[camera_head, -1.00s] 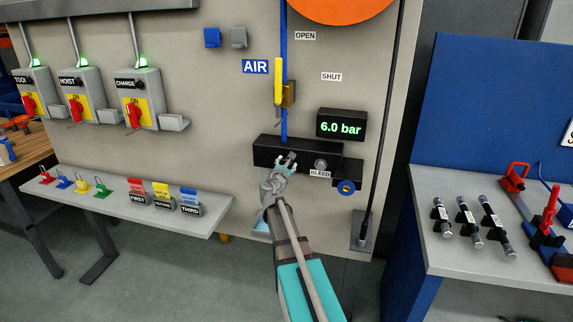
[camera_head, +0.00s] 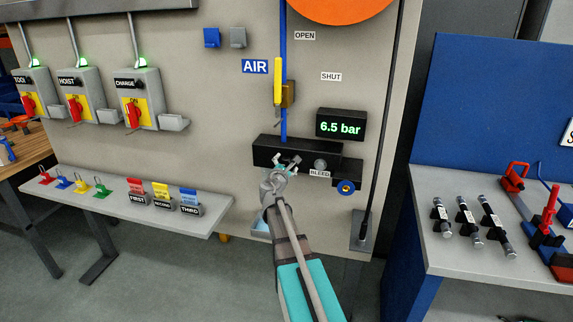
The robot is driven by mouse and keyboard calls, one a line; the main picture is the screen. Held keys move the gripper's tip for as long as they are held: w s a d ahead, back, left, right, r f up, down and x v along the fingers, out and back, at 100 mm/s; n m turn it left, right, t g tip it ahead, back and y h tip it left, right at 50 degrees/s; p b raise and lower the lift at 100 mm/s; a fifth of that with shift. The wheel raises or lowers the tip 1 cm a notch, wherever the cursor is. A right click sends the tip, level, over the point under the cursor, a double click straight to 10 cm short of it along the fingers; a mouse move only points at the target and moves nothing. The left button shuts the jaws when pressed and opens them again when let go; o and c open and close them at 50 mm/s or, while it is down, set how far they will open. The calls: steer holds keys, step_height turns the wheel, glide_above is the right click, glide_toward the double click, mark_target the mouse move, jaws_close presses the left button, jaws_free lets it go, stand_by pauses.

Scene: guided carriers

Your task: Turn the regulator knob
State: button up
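The black regulator block (camera_head: 265,152) is fixed to the grey panel under the blue air pipe. My gripper (camera_head: 287,162) is at the front of the block, with its fingers spread to either side of the small dark regulator knob (camera_head: 292,158). The fingers seem closed on the knob, which is mostly hidden by them. The pressure display (camera_head: 340,125) above right reads 6.5 bar in green. A grey round bleed button (camera_head: 320,164) sits just right of my gripper, above the BLEED label.
A yellow valve lever (camera_head: 278,82) stands upright on the blue pipe, with OPEN and SHUT labels nearby. A blue-ringed fitting (camera_head: 346,187) is low right of the block. A shelf with coloured tags (camera_head: 140,205) is at left, a workbench (camera_head: 480,262) at right.

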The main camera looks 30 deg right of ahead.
steer(key=shift+s, duration=0.1)
stand_by(0.3)
steer(key=v, duration=1.2)
stand_by(0.5)
steer(key=s+a+f+m+g+y, duration=0.3)
steer(key=s+a+f+m+g, duration=0.1)
steer(key=f+m, duration=0.3)
steer(key=s+a+f+m+g+y, duration=0.2)
steer(key=s+a+f+m+g, duration=0.15)
steer(key=f+m, duration=0.3)
steer(key=s+a+f+m+g+y, duration=0.2)
steer(key=s+a+m+y, duration=0.1)
steer(key=a, duration=0.4)
steer(key=s+a+f+m+g+y, duration=0.3)
steer(key=s+a+y, duration=0.1)
steer(key=s+a, duration=0.2)
steer(key=shift+s+a+y, duration=0.2)
steer(key=shift+a+y, duration=0.1)
steer(key=shift+a, duration=0.5)
steer(key=shift+g, duration=0.25)
stand_by(1.0)
